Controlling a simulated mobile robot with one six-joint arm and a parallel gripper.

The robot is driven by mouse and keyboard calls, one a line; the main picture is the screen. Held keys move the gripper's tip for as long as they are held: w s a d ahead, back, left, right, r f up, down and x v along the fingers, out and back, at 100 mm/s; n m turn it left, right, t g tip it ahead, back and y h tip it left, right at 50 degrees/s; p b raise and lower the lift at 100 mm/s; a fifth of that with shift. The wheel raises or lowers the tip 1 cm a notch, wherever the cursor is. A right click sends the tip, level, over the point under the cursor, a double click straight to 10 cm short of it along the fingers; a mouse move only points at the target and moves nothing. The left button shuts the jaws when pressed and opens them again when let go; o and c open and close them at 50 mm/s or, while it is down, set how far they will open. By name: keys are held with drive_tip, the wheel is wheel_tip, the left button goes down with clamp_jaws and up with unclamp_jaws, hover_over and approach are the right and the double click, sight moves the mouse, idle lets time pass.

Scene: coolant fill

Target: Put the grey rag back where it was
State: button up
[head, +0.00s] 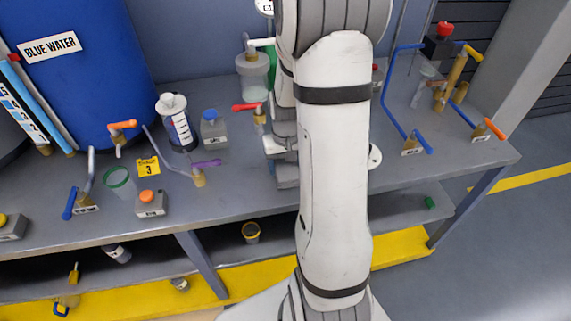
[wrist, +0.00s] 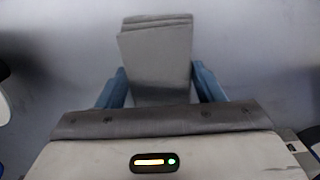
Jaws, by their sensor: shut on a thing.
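The grey rag (wrist: 156,45) is a folded, layered grey piece in the middle of the wrist view. My gripper (wrist: 161,82) has its blue fingers on both sides of the rag and is shut on it. The rag sticks out beyond the fingertips over a plain grey-blue surface. I cannot tell whether it touches that surface. In the head view my arm reaches over the grey bench (head: 245,205) and hides most of the gripper and the rag.
Pipes with valve levers (head: 405,130) stand at right. The bench front is mostly clear.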

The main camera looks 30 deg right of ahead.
sight(286, 167)
drive_tip(key=shift+f, duration=0.2)
drive_tip(key=o, duration=0.9)
drive_tip(key=shift+r, duration=0.1)
drive_tip(key=shift+o, duration=0.2)
wheel_tip(286, 167, up, 12)
drive_tip(key=s+a+r+n+t, duration=0.1)
drive_tip(key=s+a+r, duration=0.2)
drive_tip(key=s+a, duration=0.3)
drive_tip(key=s+a+r+n+t, duration=0.1)
drive_tip(key=s+a+r+n, duration=0.1)
drive_tip(key=s+a, duration=0.4)
drive_tip(key=shift+s+a+r+t, duration=0.3)
drive_tip(key=shift+s+r, duration=0.15)
drive_tip(key=shift+r, duration=0.35)
